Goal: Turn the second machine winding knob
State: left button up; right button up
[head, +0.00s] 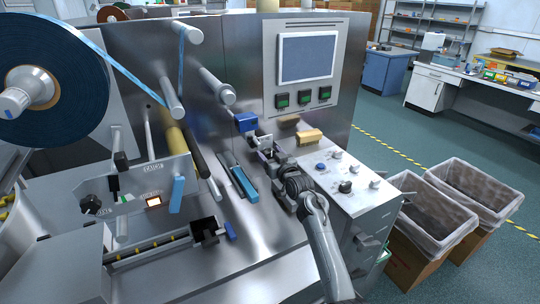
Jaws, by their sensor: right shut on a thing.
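My right gripper (262,143) reaches in from the lower right, over the machine's sloping metal deck beside the control panel. Its jaws are shut on a small part at the machine face, which I take to be the winding knob. The fingers hide most of this knob, so its shape and turn angle cannot be told. A black lobed knob (91,204) sits apart on the plate at the left. My left gripper is not in view.
A blue block (246,122) and a yellow block (309,136) flank the gripper closely. A screen (307,58) with green buttons is above. A small panel of knobs (345,187) is to the right. A large blue film roll (50,80) hangs at the left. Lined bins (440,225) stand right.

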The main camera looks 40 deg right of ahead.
jog(key=m+p, duration=0.3)
jog(key=m, duration=0.1)
jog(key=shift+d+r, duration=0.1)
jog(key=shift+r, duration=0.05)
jog(key=m+p, duration=0.3)
jog(key=m, duration=0.3)
jog(key=shift+d, duration=0.1)
jog(key=m, duration=0.2)
jog(key=m+p, duration=0.1)
jog(key=m, duration=0.1)
jog(key=m+p, duration=0.1)
jog(key=shift+f+m, duration=0.3)
jog(key=shift+m, duration=0.1)
jog(key=m+p, duration=0.1)
jog(key=m, duration=0.2)
jog(key=m+p, duration=0.1)
jog(key=m, duration=0.1)
jog(key=shift+f+m, duration=0.2)
jog(key=shift+m, duration=0.2)
jog(key=shift+d, duration=0.1)
jog(key=o, duration=0.9)
jog(key=shift+o, duration=0.2)
